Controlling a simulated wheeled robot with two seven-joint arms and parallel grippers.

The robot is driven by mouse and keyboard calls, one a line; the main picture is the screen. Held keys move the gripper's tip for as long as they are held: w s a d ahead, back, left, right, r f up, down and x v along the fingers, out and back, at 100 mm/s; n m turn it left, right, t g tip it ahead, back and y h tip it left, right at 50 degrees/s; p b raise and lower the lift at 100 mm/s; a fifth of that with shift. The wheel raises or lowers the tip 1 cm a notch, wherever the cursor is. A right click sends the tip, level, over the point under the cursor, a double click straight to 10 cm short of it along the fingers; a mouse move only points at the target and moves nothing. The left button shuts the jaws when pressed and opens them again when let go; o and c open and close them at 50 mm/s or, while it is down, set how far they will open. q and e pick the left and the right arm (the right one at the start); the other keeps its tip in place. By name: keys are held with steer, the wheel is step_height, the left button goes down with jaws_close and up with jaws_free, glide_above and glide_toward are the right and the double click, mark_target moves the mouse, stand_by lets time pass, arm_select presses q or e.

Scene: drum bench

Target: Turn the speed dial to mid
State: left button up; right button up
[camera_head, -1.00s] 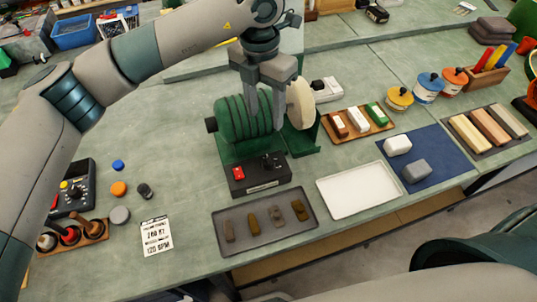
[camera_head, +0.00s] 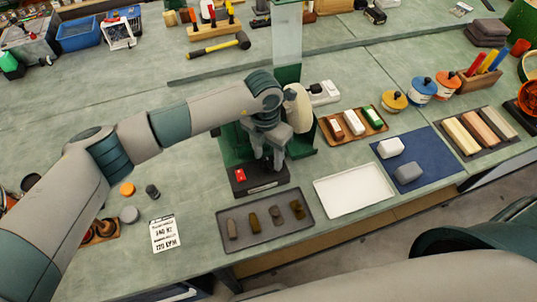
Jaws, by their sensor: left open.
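The drum machine (camera_head: 243,140) stands on the green bench, largely hidden behind my left arm. Its black control box (camera_head: 247,186) faces the front, with a red switch (camera_head: 240,175) on its left. My left gripper (camera_head: 268,168) points down over the right part of this box, where the speed dial showed earlier. The dial is hidden behind the fingers now, so its setting cannot be read. The gripper is open; I cannot tell whether its fingers touch the dial. My right gripper is not in view.
A dark tray (camera_head: 265,240) with several brownish pieces lies in front of the machine, and an empty white tray (camera_head: 354,191) lies to its right. A printed card (camera_head: 164,233) lies at front left. A hammer (camera_head: 219,45) lies at the back.

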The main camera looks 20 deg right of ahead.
arm_select(q)
steer(key=shift+f, duration=0.95)
steer(key=c, duration=1.1)
steer(key=shift+o, duration=0.2)
